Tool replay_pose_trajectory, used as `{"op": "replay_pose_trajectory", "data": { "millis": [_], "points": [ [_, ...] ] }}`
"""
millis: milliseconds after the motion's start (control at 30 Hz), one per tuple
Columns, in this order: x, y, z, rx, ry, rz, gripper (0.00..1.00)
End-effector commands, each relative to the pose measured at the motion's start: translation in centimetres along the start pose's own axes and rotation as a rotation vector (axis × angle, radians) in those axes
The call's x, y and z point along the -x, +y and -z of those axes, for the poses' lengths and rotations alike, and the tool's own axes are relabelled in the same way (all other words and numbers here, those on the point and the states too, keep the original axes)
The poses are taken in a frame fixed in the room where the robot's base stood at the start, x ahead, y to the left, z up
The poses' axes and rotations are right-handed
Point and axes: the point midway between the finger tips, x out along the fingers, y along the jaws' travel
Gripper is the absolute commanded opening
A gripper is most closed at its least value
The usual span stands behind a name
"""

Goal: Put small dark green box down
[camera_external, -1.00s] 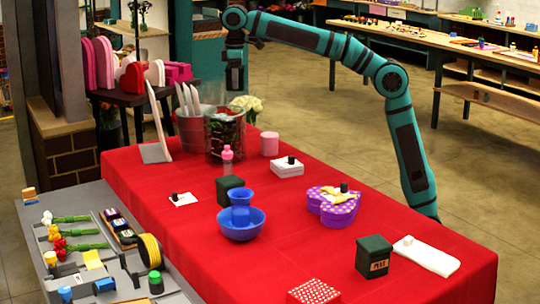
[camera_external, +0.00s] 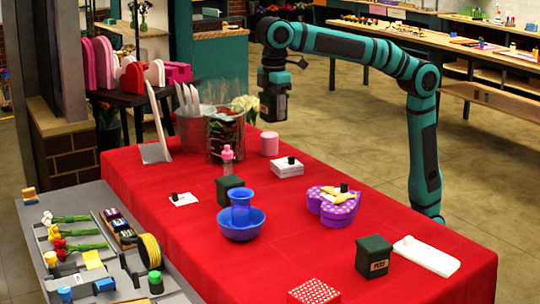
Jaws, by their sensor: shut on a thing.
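My gripper (camera_external: 273,107) hangs fingers down above the far right side of the red table, beyond the pink cup. It is shut on a small dark thing, taken to be the small dark green box; its edges blend with the dark fingers and its colour is hard to tell. Two larger dark green boxes stand on the table: one (camera_external: 229,186) behind the blue bowl, one (camera_external: 374,258) with a pale label at the front right.
The red table (camera_external: 190,240) holds a blue bowl (camera_external: 241,229) with a blue cup, a purple heart box (camera_external: 334,211), a white box (camera_external: 288,169), a pink cup (camera_external: 269,143), a pink bottle (camera_external: 227,160) and a clear vase (camera_external: 226,135). Bare cloth shows at right of the white box.

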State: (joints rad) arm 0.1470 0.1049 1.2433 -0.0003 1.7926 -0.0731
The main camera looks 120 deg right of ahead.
Motion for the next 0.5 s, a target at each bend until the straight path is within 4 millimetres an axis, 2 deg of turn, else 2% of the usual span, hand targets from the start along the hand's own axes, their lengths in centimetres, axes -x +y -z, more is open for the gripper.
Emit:
{"op": "replay_pose_trajectory", "data": {
  "millis": [100,267,500],
  "points": [
    [-0.1,-2.3,-0.3,0.037,0.000,0.000,0.33],
    [-0.2,-4.8,-0.9,0.076,0.000,0.000,0.33],
    [-5.2,-4.7,-0.9,0.075,-0.004,0.000,0.33]
  ]
}}
